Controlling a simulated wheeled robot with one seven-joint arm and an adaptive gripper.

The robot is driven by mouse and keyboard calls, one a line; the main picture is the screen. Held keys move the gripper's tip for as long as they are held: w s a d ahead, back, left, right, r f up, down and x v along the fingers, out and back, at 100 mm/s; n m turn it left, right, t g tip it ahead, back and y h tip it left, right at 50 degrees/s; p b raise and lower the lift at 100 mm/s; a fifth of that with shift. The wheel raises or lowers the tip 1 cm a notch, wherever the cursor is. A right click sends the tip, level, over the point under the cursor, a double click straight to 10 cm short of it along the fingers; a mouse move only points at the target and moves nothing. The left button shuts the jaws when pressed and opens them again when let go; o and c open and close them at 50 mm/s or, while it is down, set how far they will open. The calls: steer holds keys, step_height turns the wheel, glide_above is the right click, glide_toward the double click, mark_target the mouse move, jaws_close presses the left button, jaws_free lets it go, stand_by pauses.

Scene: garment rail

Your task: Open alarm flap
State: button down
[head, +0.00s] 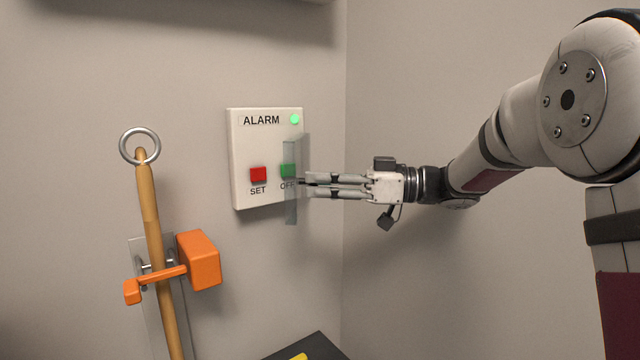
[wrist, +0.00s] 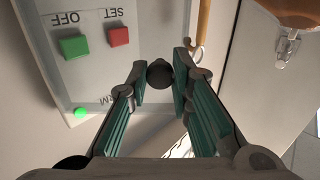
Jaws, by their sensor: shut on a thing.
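The white alarm panel (head: 240,190) is on the wall, with a red SET button (head: 258,174) and a green OFF button (head: 288,170). The clear flap (head: 291,209) stands out at an angle from the panel's right side, in front of the OFF button. My gripper (head: 307,186) reaches the flap from the right. In the wrist view, a dark round knob (wrist: 159,73) sits between my fingertips, which are shut on it. The flap's clear pane is hard to make out in that view.
A green lamp (head: 295,119) is lit on the panel. Left of the panel, a wooden pole (head: 150,205) with a ring on top stands in an orange holder (head: 200,260). A dark surface (head: 312,346) with something yellow lies below. A wall corner is behind my gripper.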

steer(key=c, duration=1.4)
jaws_free()
step_height(320, 180, up, 10)
steer(key=shift+r, duration=0.1)
steer(key=shift+c, duration=0.4)
